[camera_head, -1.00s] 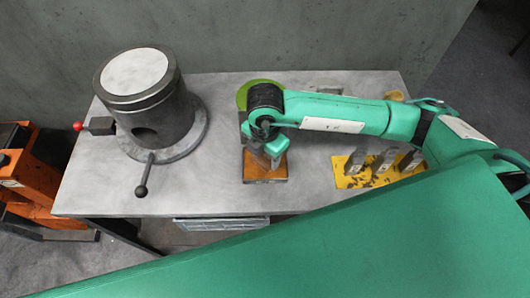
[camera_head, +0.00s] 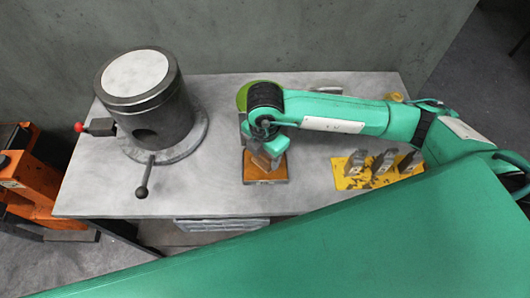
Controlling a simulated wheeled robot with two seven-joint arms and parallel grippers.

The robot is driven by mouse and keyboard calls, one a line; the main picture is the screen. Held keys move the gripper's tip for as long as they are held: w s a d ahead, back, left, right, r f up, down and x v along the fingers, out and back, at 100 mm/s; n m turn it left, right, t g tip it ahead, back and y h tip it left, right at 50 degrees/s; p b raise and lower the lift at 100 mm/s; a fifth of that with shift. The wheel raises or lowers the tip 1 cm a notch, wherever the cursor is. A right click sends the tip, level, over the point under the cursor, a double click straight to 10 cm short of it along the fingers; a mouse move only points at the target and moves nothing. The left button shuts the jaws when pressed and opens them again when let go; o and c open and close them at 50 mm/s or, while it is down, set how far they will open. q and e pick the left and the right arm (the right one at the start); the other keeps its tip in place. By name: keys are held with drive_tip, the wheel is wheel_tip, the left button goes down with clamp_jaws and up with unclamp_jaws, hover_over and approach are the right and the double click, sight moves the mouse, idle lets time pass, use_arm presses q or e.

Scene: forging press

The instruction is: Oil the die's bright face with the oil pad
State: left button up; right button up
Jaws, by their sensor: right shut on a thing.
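My right gripper (camera_head: 265,152) points down over a small square tray with an orange-brown surface (camera_head: 279,177) near the table's front middle. It is shut on a small brownish block (camera_head: 262,163), which looks like the oil pad. The block is low over the tray or touching it; I cannot tell which. The gripper and forearm partly hide both. A heavy dark steel cylinder (camera_head: 160,115) stands at the left on a round flange, with a pale bright disc (camera_head: 137,72) on top. I cannot tell for sure which part is the die. My left gripper is not in view.
A yellow tray (camera_head: 345,181) with several dark upright pieces stands at the right. A lever with a black knob (camera_head: 142,191) and a red knob (camera_head: 78,127) stick out from the cylinder. A green round thing (camera_head: 242,95) is partly behind my arm. Table between cylinder and tray is clear.

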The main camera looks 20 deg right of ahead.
drive_tip(key=shift+r+p, duration=1.7)
drive_tip(key=shift+r, duration=1.4)
